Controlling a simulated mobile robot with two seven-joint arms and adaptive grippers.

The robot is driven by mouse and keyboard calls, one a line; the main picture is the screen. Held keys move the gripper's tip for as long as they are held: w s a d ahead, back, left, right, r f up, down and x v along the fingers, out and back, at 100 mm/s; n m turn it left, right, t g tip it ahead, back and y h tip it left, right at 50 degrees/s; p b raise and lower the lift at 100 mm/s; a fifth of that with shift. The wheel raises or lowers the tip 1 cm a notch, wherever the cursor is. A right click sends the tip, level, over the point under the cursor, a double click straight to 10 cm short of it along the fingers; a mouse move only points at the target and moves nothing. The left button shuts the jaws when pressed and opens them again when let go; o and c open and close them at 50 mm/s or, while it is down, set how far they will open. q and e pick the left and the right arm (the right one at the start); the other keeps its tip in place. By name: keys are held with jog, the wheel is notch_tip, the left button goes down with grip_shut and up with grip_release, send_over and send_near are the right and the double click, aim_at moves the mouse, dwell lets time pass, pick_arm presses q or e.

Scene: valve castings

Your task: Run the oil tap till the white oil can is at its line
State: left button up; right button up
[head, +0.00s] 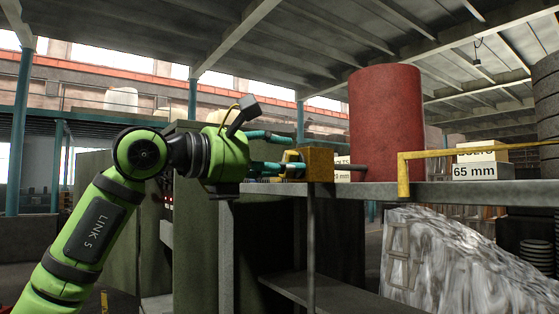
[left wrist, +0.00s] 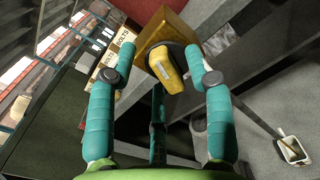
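The tap is a brass-coloured block (head: 320,164) at the left end of a grey shelf. It also shows in the left wrist view (left wrist: 166,28), with a yellow lever (left wrist: 163,68) on its near face. My left gripper (head: 275,155) is at the tap. In the left wrist view, its teal fingers (left wrist: 158,62) are spread, one on each side of the lever, with gaps showing. A small white-rimmed object (left wrist: 292,150) stands lower right there; I cannot tell whether it is the oil can. No oil stream or fill line is visible. My right gripper is out of view.
A red drum (head: 386,122) and a labelled box (head: 480,168) stand on the shelf (head: 370,192). A yellow rail (head: 403,172) rises at its front edge. Another labelled box (left wrist: 112,65) is close behind the tap. A wrapped heap (head: 440,265) lies below right.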

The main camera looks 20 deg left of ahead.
pick_arm(q)
jog(key=v, duration=1.2)
dwell(6.8)
